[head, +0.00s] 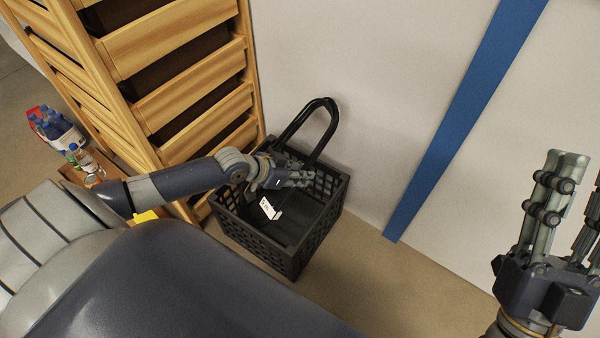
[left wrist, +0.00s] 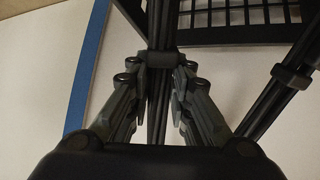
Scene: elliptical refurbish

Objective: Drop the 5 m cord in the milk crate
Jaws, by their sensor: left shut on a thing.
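The black milk crate (head: 291,262) stands on the floor by the wall, with lattice sides and an open top. My left gripper (head: 300,179) is over the crate's opening, shut on the black cord (head: 331,122). A loop of the cord rises above the gripper at the crate's back edge. A white label (head: 268,207) shows below the gripper, inside the crate's outline. In the left wrist view the cord (left wrist: 159,25) runs between the fingers (left wrist: 158,75), and the crate's lattice (left wrist: 250,15) shows behind. My right gripper (head: 572,210) is empty and open at the right edge, far from the crate.
A wooden drawer unit (head: 165,45) stands directly left of and behind the crate. Bottles (head: 55,130) stand at the far left. A blue strip (head: 450,135) runs down the white wall behind the crate. The floor to the crate's right is clear.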

